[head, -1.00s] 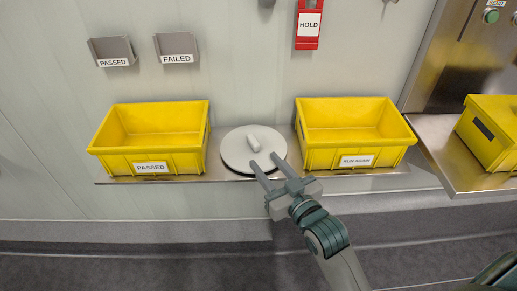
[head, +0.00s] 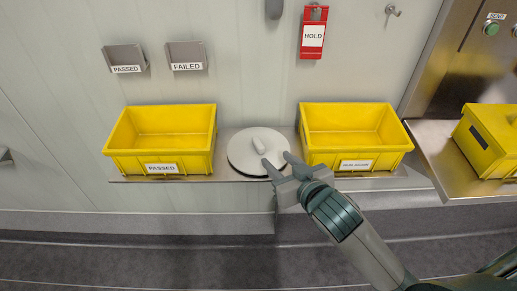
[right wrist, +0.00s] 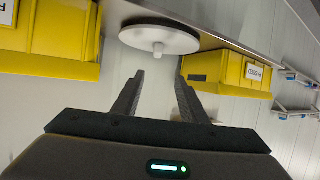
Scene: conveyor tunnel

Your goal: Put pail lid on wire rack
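The pail lid is a round pale disc (head: 243,160) with a small knob handle on top. It lies on a narrow metal shelf between two yellow bins. In the right wrist view the lid (right wrist: 177,41) shows beyond my fingertips, its knob toward me. My right gripper (head: 276,160) is open and empty at the lid's front right, its fingertips overlapping the lid in the head view. In the right wrist view its two fingers (right wrist: 160,76) stand apart with a gap between them and the knob. My left gripper is not in view. I cannot make out a wire rack.
A yellow bin labelled PASSED (head: 190,162) stands left of the lid, another yellow bin (head: 325,157) right of it. A further yellow bin (head: 480,150) sits on a steel ledge (head: 440,170) at far right. Wall holders (head: 186,56) and a red HOLD tag (head: 313,48) hang above.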

